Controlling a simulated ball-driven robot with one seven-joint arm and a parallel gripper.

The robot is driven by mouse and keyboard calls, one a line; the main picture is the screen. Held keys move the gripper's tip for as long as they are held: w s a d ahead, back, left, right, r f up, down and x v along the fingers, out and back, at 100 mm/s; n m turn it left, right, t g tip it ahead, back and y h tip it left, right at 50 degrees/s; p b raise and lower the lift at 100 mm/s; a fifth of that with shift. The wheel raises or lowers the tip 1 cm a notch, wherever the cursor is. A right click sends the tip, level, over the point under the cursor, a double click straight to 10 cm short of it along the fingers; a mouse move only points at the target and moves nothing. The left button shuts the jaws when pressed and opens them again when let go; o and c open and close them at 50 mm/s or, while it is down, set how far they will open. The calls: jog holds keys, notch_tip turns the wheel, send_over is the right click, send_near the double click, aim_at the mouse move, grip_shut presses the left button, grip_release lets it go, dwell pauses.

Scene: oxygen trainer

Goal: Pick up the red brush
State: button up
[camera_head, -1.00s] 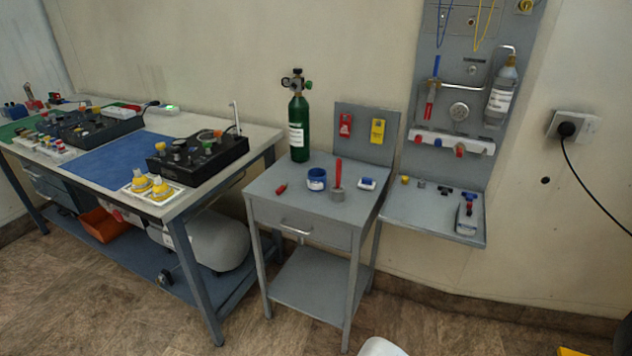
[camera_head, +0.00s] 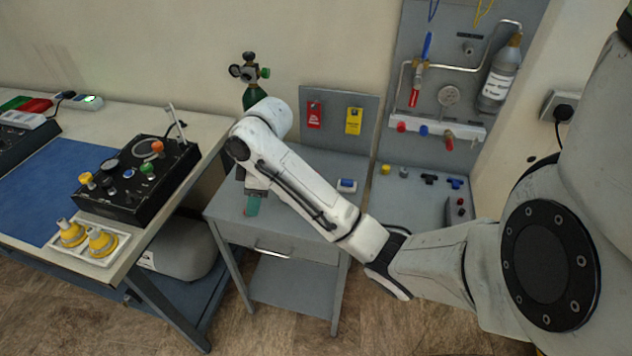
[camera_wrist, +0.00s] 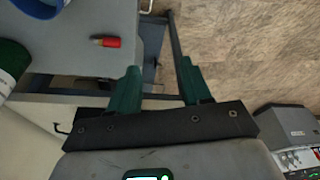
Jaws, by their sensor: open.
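A short red piece (camera_wrist: 110,42) with a pale tip lies on the grey side table (camera_wrist: 75,60) in the wrist view. It is too small to tell whether it is the red brush. An upright red handle in a grey cup showed on this table in the earlier head view; my arm hides that spot now. My gripper (camera_wrist: 158,74) is open and empty, its green fingers apart, with the red piece beyond and to the left of them. In the head view my gripper (camera_head: 252,206) hangs over the left part of the side table (camera_head: 300,228).
A green cylinder (camera_wrist: 12,68) and a blue-and-white pot (camera_wrist: 38,6) are close in the wrist view. A workbench (camera_head: 205,128) with a black control box (camera_head: 140,185) stands left. A grey wall panel (camera_head: 425,145) with a shelf stands right.

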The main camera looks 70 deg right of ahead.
jog(key=s+d+r+g+h+p, duration=0.1)
jog(key=s+d+r+g+p, duration=0.2)
jog(key=s+d, duration=0.9)
jog(key=f+b, duration=0.1)
jog(key=w+d+f+b, duration=0.1)
jog(key=d+f+b, duration=0.1)
jog(key=shift+w+f, duration=0.3)
jog(key=shift+w, duration=0.05)
jog(key=shift+w+d+f+p, duration=0.1)
jog(key=shift+d+f+p, duration=0.1)
jog(key=shift+f, duration=1.35)
jog(key=shift+d+f+p, duration=0.15)
jog(key=shift+f, duration=1.4)
grip_shut()
